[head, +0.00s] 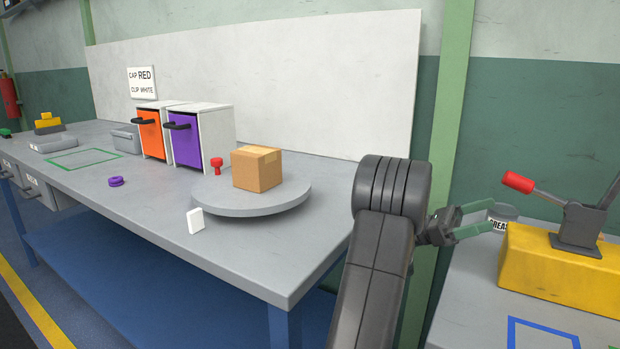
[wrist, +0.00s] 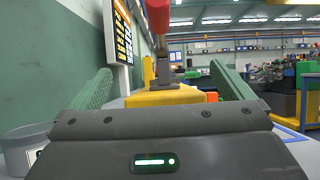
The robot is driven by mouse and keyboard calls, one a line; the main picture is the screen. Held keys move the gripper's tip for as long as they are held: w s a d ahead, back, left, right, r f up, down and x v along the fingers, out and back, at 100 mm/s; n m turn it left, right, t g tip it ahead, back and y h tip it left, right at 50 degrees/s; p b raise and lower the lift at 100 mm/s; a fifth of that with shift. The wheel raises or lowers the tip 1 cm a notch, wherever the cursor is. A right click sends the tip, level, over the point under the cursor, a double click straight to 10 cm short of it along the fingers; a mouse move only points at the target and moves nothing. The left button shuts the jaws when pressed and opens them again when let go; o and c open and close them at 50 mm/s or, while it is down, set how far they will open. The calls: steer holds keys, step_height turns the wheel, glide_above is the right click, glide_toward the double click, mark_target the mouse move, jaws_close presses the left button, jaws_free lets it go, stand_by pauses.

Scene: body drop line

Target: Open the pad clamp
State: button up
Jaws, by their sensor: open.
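The pad clamp (head: 578,232) is a dark grey lever clamp on a yellow block (head: 550,268). Its red-tipped handle (head: 518,182) slants up to the left, and a second dark arm rises to the right, cut by the picture edge. My gripper (head: 488,217) is open and empty, left of the block and lower than the red tip. In the wrist view the green fingers of my gripper (wrist: 160,70) are spread wide. The red handle tip (wrist: 157,15) shows close at the top centre, with the clamp and yellow block (wrist: 165,97) beyond.
A blue outline (head: 540,325) marks the right bench. The left bench holds a turntable (head: 225,203) with a cardboard box (head: 257,170), and orange and purple cabinets (head: 186,147).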

steer(key=b+v, duration=0.4)
steer(key=b, duration=0.4)
steer(key=shift+w+a+f+b, duration=0.1)
steer(key=shift+f+b, duration=0.2)
steer(key=shift+b, duration=0.05)
steer(key=shift+w+a+b, duration=0.15)
steer(key=shift+a+b, duration=0.15)
steer(key=shift+b, duration=0.35)
steer(key=shift+r, duration=0.1)
stand_by(0.4)
